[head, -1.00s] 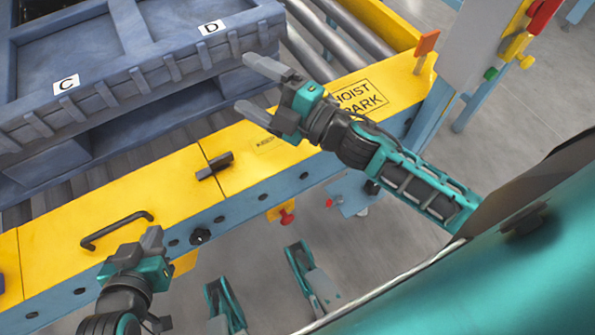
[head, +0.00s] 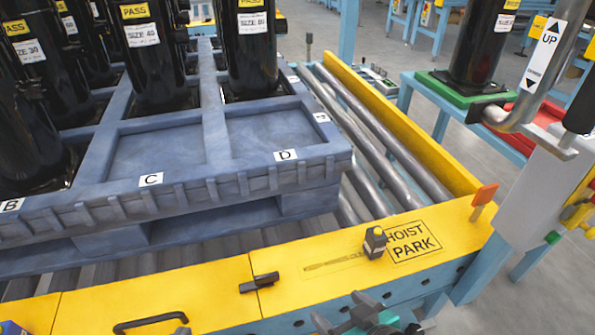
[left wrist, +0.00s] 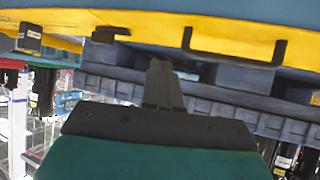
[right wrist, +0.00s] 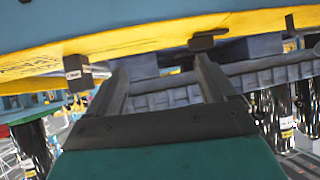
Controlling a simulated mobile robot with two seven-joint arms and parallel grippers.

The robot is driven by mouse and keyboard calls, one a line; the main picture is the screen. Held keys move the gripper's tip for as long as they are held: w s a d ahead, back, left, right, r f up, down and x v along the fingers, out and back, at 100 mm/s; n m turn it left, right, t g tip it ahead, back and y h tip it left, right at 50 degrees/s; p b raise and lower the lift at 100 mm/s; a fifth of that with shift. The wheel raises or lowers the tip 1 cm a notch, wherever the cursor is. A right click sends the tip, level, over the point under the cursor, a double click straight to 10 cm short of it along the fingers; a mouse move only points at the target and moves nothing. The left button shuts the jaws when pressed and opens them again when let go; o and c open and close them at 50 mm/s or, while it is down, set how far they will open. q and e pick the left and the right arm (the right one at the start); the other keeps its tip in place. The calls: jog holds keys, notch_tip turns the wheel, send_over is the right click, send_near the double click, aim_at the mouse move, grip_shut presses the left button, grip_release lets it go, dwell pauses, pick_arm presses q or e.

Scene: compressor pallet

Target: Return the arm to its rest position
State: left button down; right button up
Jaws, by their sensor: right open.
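My right gripper (head: 345,322) shows at the bottom edge of the head view, in front of the yellow rail. In the right wrist view its two fingers (right wrist: 160,88) stand apart with nothing between them. Only a small grey tip of my left gripper (head: 182,331) shows at the bottom of the head view, by the black handle. In the left wrist view its fingers (left wrist: 163,85) are close together, with nothing visible held. A small dark block (head: 375,243) stands upright on the yellow rail beside the HOIST PARK marking, apart from both grippers. Most of both arms is out of view.
A blue pallet (head: 185,190) carries several black compressors behind the rail; spaces C and D are empty. The yellow rail (head: 190,290) bears a black handle (head: 150,322) and a black latch (head: 259,283). At right stand an orange flag (head: 484,195) and a hoist post.

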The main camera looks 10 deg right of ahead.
pick_arm(q)
jog(key=s+a+r+y+p, duration=0.1)
jog(key=s+a+r+p, duration=0.1)
jog(key=r+p, duration=0.9)
jog(key=a+p, duration=0.1)
jog(key=p, duration=0.2)
jog(key=shift+a+p, duration=0.25)
jog(key=shift+p, duration=0.05)
pick_arm(e)
jog(key=s+d+r+h, duration=0.1)
jog(key=d+r, duration=0.2)
jog(key=r, duration=0.8)
jog(key=shift+s+d+r, duration=0.2)
jog(key=shift+s, duration=0.2)
pick_arm(q)
jog(key=shift+f, duration=0.15)
